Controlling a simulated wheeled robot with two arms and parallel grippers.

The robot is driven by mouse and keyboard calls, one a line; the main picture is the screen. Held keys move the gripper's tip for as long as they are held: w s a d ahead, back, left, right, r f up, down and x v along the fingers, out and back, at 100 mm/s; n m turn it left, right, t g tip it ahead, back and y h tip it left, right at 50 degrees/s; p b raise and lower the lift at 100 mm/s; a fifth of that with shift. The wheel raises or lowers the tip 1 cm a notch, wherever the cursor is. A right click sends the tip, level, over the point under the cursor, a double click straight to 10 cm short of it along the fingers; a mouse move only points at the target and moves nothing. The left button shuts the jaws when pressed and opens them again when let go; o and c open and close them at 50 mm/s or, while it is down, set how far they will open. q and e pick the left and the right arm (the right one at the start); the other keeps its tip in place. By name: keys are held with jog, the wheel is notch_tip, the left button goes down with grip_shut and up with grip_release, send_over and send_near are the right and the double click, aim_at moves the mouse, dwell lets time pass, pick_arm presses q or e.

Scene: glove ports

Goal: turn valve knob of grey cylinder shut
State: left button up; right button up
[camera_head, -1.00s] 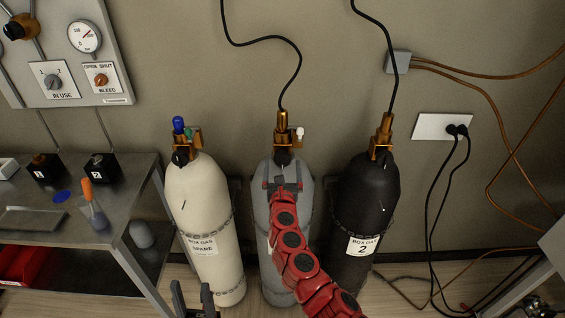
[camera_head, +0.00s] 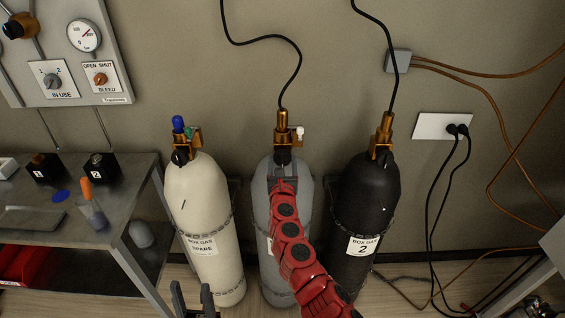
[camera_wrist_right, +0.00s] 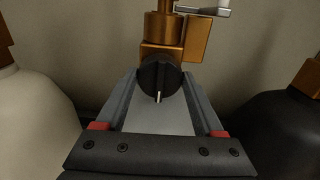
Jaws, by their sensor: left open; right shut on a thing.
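The grey cylinder (camera_head: 262,205) stands in the middle, with a brass valve (camera_head: 283,132) on top and a black valve knob (camera_head: 283,157) facing me. In the right wrist view the knob (camera_wrist_right: 158,76) is round, and its white pointer mark points down. My right gripper (camera_head: 282,166) reaches up in front of the cylinder. Its two fingers are shut on the knob's sides, as the right wrist view (camera_wrist_right: 159,82) shows. My left gripper (camera_head: 192,294) is open and empty, low at the front, below the white cylinder.
A white spare cylinder (camera_head: 197,185) stands left and a black cylinder (camera_head: 368,190) right, both close to the grey one. A small white lever (camera_head: 300,131) sits beside the brass valve. A metal bench (camera_head: 60,222) is at left. A black hose (camera_head: 292,75) rises from the valve.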

jog(key=shift+c, duration=1.2)
